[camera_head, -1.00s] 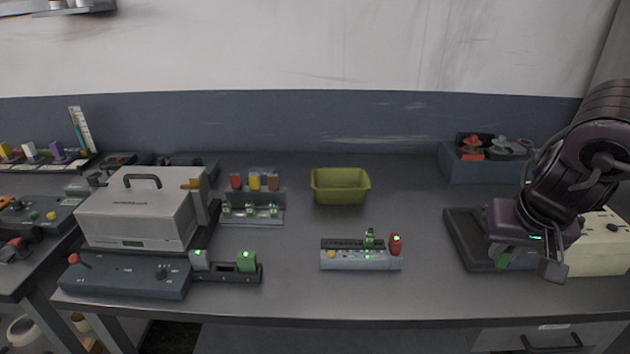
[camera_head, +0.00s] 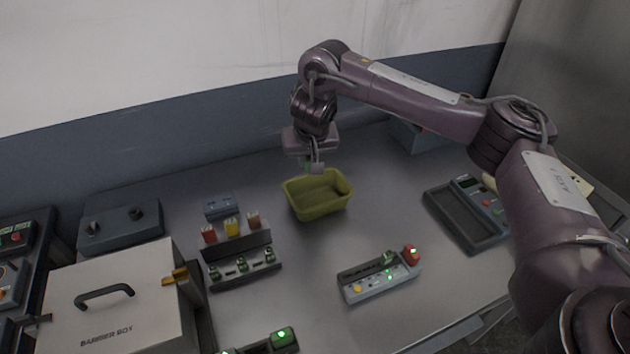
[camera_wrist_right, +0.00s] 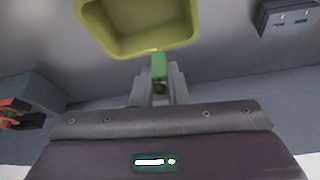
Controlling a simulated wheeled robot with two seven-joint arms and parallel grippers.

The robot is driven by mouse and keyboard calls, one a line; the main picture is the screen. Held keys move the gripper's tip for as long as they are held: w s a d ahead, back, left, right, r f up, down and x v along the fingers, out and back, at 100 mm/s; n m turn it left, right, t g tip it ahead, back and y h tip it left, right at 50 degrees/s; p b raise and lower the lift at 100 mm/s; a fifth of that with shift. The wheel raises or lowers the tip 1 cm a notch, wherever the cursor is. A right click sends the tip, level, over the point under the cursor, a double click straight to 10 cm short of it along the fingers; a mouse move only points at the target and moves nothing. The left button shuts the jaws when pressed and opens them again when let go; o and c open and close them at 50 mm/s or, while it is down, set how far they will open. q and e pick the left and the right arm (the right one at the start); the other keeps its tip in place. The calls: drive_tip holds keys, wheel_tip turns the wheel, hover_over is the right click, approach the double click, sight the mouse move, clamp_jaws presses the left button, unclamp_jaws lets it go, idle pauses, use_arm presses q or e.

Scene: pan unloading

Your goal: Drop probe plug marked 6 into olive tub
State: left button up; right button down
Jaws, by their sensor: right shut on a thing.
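The olive tub (camera_head: 322,208) stands on the bench, and its inside looks empty. My right gripper (camera_head: 314,167) is at the back of the tub in the head view, fingers pointing down. In the right wrist view the gripper (camera_wrist_right: 159,90) is shut on a green plug (camera_wrist_right: 159,66). The plug's tip overlaps the near rim of the tub (camera_wrist_right: 150,45) in that view; whether it touches the rim I cannot tell. No number on the plug can be read. My left gripper is not in view.
A rack (camera_head: 240,262) with green plugs and coloured blocks stands left of the tub. A lit grey panel (camera_head: 380,276) is in front. A barrier box (camera_head: 110,300) is at lower left. A dark tray (camera_head: 465,215) lies to the right.

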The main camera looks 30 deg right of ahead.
drive_tip(key=shift+m, duration=0.7)
drive_tip(key=d+f+b, duration=0.1)
drive_tip(key=f+b, duration=0.1)
drive_tip(key=d+f+b, duration=0.1)
drive_tip(key=f+b, duration=0.1)
drive_tip(key=f, duration=0.1)
drive_tip(key=d+f+b, duration=0.1)
drive_tip(key=d+f, duration=0.1)
drive_tip(key=f, duration=0.1)
drive_tip(key=shift+s+d+f+b, duration=0.1)
drive_tip(key=shift+s+f+b, duration=0.1)
drive_tip(key=shift+s+b, duration=0.15)
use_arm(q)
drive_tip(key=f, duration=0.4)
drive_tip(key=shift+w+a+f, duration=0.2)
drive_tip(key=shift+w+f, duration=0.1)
use_arm(e)
drive_tip(key=shift+r, duration=0.1)
drive_tip(key=c, duration=1.3)
unclamp_jaws()
drive_tip(key=shift+c, duration=0.2)
use_arm(q)
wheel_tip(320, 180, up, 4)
drive_tip(key=p, duration=0.4)
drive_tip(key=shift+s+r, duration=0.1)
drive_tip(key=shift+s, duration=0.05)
use_arm(e)
drive_tip(key=v, duration=0.7)
drive_tip(key=shift+r, duration=0.35)
